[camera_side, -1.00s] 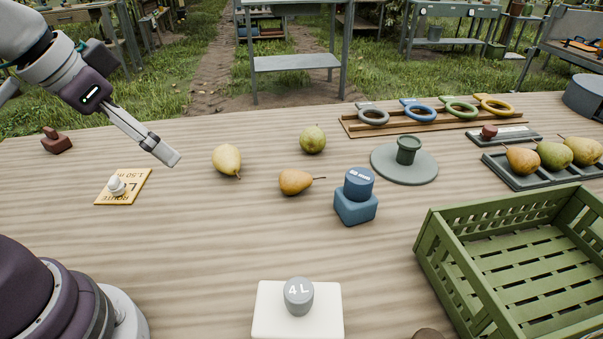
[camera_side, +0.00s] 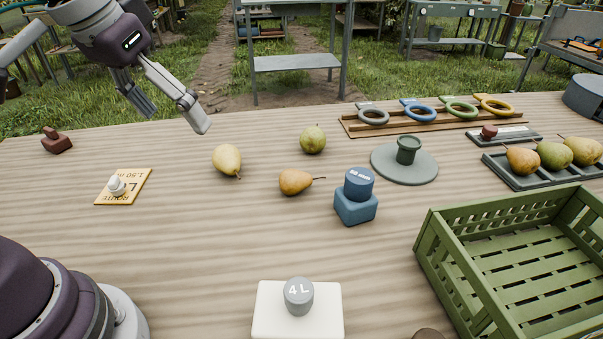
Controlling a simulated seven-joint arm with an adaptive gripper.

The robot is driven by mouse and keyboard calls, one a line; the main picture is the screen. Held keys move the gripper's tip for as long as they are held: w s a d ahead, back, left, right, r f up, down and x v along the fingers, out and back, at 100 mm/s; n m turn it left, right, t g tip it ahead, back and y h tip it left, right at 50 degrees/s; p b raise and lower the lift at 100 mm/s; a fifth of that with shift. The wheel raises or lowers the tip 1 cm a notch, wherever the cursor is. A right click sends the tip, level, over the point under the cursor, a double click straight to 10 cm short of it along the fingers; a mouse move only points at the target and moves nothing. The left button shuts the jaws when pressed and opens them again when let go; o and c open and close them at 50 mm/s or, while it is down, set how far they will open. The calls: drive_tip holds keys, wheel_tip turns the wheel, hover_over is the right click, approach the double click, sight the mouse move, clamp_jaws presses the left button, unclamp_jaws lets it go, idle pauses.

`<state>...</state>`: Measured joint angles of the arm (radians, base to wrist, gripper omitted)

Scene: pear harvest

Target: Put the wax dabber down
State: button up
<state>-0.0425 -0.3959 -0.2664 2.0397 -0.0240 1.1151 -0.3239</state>
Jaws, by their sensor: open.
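My gripper (camera_side: 176,120) is open and empty, in the air above the far left edge of the table. Its two fingers are spread apart and point down to the right. No wax dabber can be named for certain. A small dark red knob (camera_side: 489,132) stands on a flat grey tray at the far right. A reddish-brown stepped block (camera_side: 56,141) sits at the far left edge. My gripper is apart from both.
Three loose pears lie mid-table, the yellow one (camera_side: 227,159) nearest my gripper. A blue block with a round cap (camera_side: 356,208), a grey-green disc (camera_side: 398,176), a ring rack (camera_side: 435,127), a pear tray (camera_side: 516,178) and a green crate (camera_side: 445,268) stand to the right.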

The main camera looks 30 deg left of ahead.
drive_tip(key=w+d+f+n+g+h, duration=0.2)
drive_tip(key=d+f, duration=0.1)
drive_tip(key=d, duration=0.5)
drive_tip(key=w+d+f+n+g+h, duration=0.1)
drive_tip(key=d+f+n+g+h, duration=0.15)
drive_tip(key=d, duration=0.55)
drive_tip(key=w+d+r+n+g+h, duration=0.3)
drive_tip(key=d+r+n+h, duration=0.4)
drive_tip(key=d+n+h, duration=0.2)
approach(421, 337)
drive_tip(key=x, duration=0.5)
drive_tip(key=shift+f, duration=0.25)
drive_tip(key=x, duration=0.4)
drive_tip(key=shift+s+d, duration=0.1)
drive_tip(key=shift+d, duration=0.3)
drive_tip(key=c, duration=1.3)
drive_tip(key=shift+o, duration=0.2)
